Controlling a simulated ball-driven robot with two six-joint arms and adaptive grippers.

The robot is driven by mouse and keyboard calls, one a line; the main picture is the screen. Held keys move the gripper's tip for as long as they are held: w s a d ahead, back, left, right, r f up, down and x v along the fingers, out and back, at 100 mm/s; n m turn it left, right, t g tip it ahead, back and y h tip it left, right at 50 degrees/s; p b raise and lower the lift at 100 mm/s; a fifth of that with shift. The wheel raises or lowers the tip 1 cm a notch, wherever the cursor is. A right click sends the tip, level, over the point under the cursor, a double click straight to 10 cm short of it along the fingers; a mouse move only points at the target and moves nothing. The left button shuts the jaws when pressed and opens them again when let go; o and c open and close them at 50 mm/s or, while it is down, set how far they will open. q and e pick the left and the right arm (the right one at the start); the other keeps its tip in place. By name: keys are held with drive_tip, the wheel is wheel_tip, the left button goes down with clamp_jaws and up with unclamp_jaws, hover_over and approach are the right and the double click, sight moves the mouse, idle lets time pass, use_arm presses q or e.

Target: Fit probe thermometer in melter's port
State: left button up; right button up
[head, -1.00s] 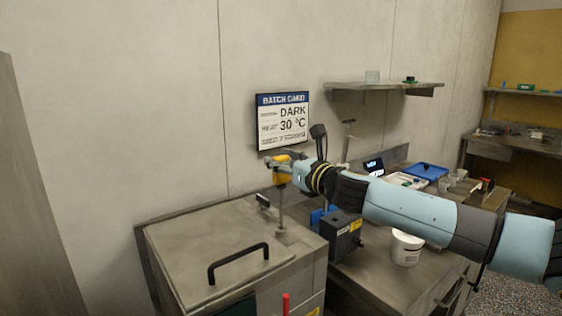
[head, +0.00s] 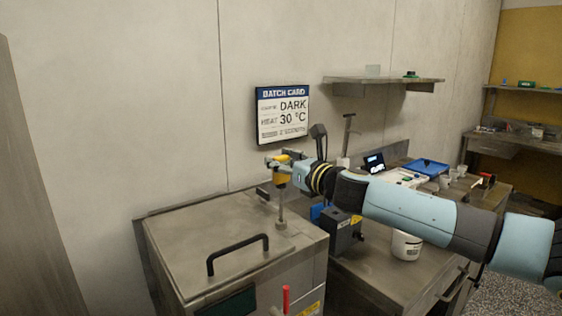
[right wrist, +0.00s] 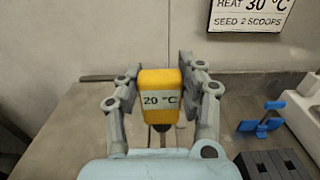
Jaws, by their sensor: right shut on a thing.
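The probe thermometer (head: 280,181) has a yellow head and a thin metal stem. Its display reads 20 °C in the right wrist view (right wrist: 160,101). My right gripper (head: 279,166) is shut on the yellow head, one finger on each side. The thermometer hangs roughly upright above the melter (head: 190,250), a steel box with a black-handled lid. The stem's lower end meets the small round port (head: 281,225) at the right part of the lid. How deep the tip sits is hidden. My left gripper is out of view.
A batch card (head: 283,115) hangs on the wall behind. A dark grey box (head: 344,238) and a white tub (head: 406,246) stand on the bench right of the melter, under my right arm. The black lid handle (head: 238,254) is left of the port.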

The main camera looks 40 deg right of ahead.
sight(281, 197)
drive_tip(key=shift+f+b, duration=4.3)
drive_tip(key=shift+f, duration=0.45)
drive_tip(key=o, duration=1.3)
drive_tip(key=s, duration=0.4)
drive_tip(key=s+a, duration=0.1)
drive_tip(key=s, duration=0.7)
drive_tip(key=shift+a+r, duration=0.1)
drive_tip(key=shift+a, duration=0.1)
